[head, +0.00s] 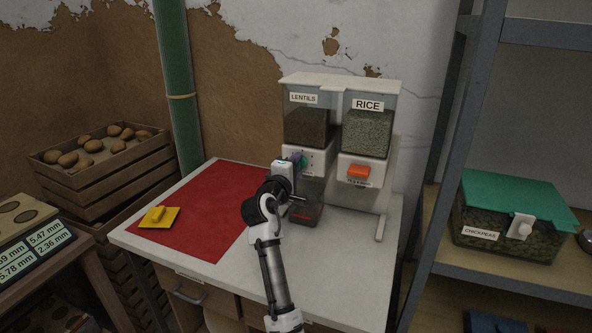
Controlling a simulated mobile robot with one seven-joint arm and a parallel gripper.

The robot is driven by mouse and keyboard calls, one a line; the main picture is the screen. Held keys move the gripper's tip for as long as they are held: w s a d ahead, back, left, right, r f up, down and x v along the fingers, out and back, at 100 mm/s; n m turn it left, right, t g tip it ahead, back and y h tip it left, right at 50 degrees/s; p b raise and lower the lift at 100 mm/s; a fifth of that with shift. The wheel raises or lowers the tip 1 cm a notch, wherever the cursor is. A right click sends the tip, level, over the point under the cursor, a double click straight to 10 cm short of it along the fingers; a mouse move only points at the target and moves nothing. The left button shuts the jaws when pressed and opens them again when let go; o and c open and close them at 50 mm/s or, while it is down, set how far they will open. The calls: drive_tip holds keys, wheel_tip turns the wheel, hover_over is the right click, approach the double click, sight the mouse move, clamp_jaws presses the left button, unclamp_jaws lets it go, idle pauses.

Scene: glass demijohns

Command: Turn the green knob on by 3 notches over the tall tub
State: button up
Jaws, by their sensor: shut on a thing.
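The green knob (302,161) is on the front of the dispenser's lentils side, mostly hidden behind my gripper. My gripper (296,162) is at the knob and is shut on it. The lentils hopper (306,127) above it is labelled LENTILS and holds dark grains. A dark, see-through tub (308,214) stands on the table below the knob, partly hidden by my arm. I cannot tell its full height or how much is in it. The knob's notch marks are too small to read.
A yellow object (158,216) lies on the red mat (197,205) at left. A shelf with a green-lidded chickpeas tub (505,231) is at right. The table's left part is mostly clear.

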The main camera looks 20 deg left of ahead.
idle(0.4)
drive_tip(key=o, duration=1)
drive_tip(key=s+b, duration=0.1)
drive_tip(key=s, duration=0.6)
drive_tip(key=s+b, duration=0.2)
drive_tip(key=s, duration=0.4)
drive_tip(key=shift+s+a, duration=0.2)
drive_tip(key=shift+s, duration=0.2)
